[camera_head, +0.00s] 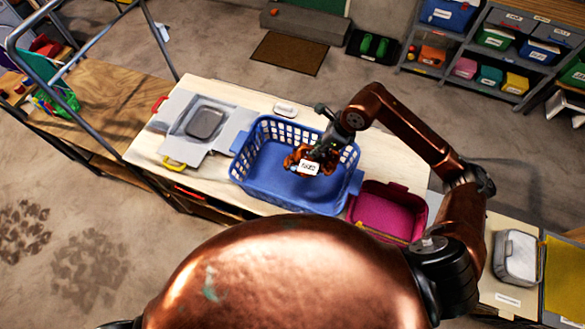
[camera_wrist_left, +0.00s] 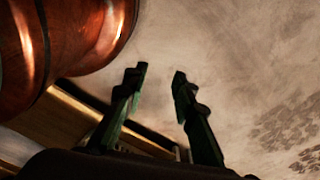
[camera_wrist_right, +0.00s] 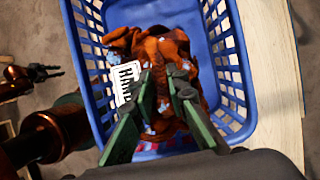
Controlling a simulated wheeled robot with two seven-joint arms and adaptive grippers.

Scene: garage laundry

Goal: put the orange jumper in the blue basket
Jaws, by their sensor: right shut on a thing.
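The orange jumper (camera_head: 298,158) is a crumpled bundle with pale blue patches and a white label, inside the blue basket (camera_head: 245,180). It also shows in the right wrist view (camera_wrist_right: 180,50), within the walls of the basket (camera_wrist_right: 232,75). My right gripper (camera_head: 325,148) reaches down into the basket and is shut on the jumper, its fingers (camera_wrist_right: 168,95) pressed into the cloth. Whether the jumper touches the basket floor is hard to tell. My left gripper (camera_wrist_left: 160,72) is open and empty, over the floor beside a wooden edge.
A magenta bin (camera_head: 390,208) stands right of the basket on the pale worktop (camera_head: 215,90). A white case (camera_head: 516,257) stands at the far right.

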